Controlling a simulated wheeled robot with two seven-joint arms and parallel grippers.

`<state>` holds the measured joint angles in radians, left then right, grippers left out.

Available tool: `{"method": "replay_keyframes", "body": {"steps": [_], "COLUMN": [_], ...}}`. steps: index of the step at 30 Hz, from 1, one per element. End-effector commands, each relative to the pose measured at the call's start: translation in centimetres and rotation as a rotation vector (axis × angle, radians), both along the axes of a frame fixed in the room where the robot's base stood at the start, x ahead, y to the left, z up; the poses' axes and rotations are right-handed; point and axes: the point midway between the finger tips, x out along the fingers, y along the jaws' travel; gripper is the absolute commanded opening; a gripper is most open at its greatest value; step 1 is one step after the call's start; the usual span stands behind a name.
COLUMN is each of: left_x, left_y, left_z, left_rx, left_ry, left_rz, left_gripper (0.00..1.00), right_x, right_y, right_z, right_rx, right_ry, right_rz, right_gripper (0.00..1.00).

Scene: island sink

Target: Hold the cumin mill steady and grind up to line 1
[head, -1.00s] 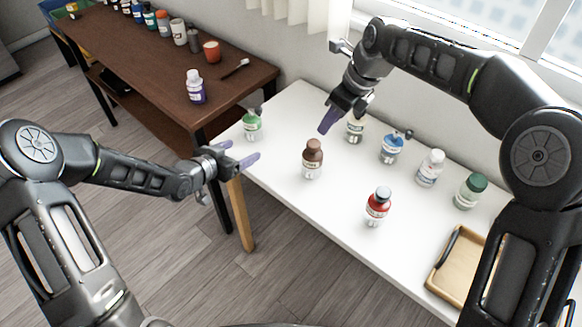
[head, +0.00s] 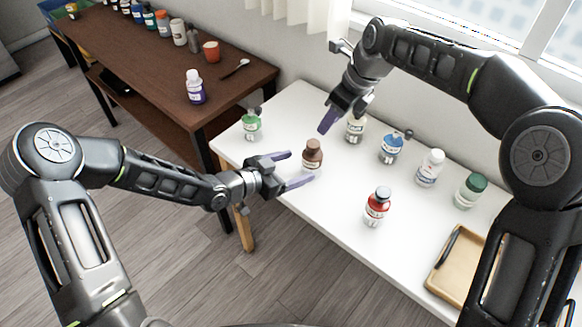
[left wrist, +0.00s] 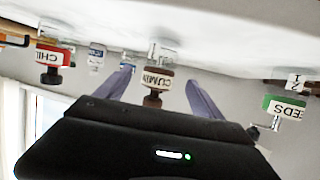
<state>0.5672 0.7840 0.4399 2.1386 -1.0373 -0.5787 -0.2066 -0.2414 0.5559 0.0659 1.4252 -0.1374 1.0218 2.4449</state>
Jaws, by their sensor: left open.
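The cumin mill (head: 312,150), with a brown top, stands upright near the left part of the white table. In the left wrist view, which is upside down, the cumin mill (left wrist: 158,79) shows its CUMIN label between the two purple fingers. My left gripper (head: 302,166) is open, its fingertips at the mill's near side. I cannot tell whether they touch it. The fill lines cannot be read.
A green-labelled mill (head: 252,125) stands at left, a red one (head: 377,206) in front, and a blue one (head: 391,148) behind. Other bottles and a wooden tray (head: 447,272) are to the right. A brown table (head: 150,60) with bottles stands behind left.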

Motion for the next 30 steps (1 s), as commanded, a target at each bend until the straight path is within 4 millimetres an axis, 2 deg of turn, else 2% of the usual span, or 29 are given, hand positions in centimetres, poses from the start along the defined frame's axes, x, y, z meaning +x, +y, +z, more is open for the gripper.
{"method": "replay_keyframes", "body": {"steps": [12, 24, 30], "left_x": [3.6, 4.3, 4.2], "left_y": [-4.1, -4.7, -4.7], "left_z": [-2.0, -2.3, -2.3], "left_rx": [-0.001, 0.0, -0.001], "left_ry": [0.0, 0.001, 0.001], "left_rz": [-0.002, 0.0, -0.001], "left_gripper": [0.77, 0.77, 0.63], "right_x": [0.0, 0.0, 0.0], "right_y": [0.0, 0.0, 0.0], "right_z": [0.0, 0.0, 0.0], "right_rx": [0.0, 0.0, 0.0], "right_ry": [0.0, 0.0, 0.0], "right_rz": [0.0, 0.0, 0.0], "right_gripper": [0.36, 0.36, 0.36]}}
